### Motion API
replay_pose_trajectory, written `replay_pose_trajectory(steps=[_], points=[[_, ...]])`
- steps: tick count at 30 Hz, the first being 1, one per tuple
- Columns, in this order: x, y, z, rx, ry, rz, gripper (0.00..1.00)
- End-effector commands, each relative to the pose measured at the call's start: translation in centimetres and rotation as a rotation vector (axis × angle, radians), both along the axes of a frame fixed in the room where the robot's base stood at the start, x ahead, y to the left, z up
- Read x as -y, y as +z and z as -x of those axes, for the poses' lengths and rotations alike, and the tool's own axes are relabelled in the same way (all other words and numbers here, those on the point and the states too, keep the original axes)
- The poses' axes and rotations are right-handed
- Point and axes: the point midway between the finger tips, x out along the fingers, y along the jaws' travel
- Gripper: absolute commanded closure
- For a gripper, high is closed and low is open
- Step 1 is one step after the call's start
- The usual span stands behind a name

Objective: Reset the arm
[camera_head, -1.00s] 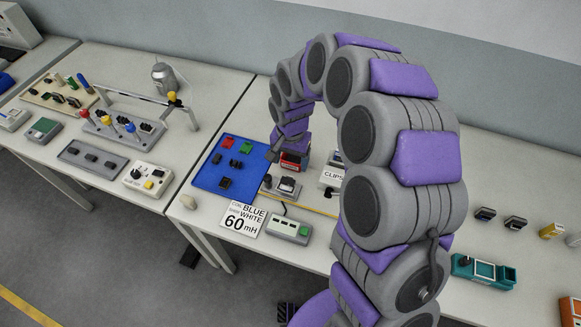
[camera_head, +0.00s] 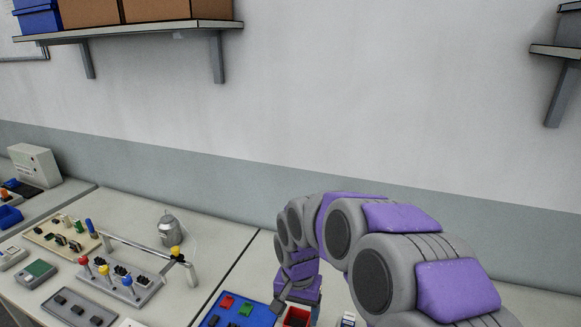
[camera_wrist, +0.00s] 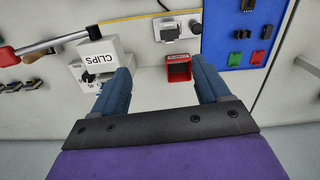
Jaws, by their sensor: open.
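My arm, grey with purple pads, arches over the workbench (camera_head: 220,243) in the head view. My gripper (camera_wrist: 162,80) shows in the wrist view with its two blue fingers spread wide and nothing between them. A small red box (camera_wrist: 178,69) lies beyond the fingertips, beside the right finger. In the head view the red box (camera_head: 297,317) is at the lower edge, close to the gripper end of my arm.
A rack with colored knobs (camera_head: 120,285) and a metal canister (camera_head: 171,230) stand at left. Shelves (camera_head: 130,30) hang on the wall above.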

Motion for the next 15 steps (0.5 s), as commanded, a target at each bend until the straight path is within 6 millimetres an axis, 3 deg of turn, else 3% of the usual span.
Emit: replay_pose_trajectory(steps=[7,15], points=[[4.8,4.0,7.6,-0.029,0.113,-0.003,0.24],[8.9,5.9,16.7,-0.072,0.21,0.001,0.24]])
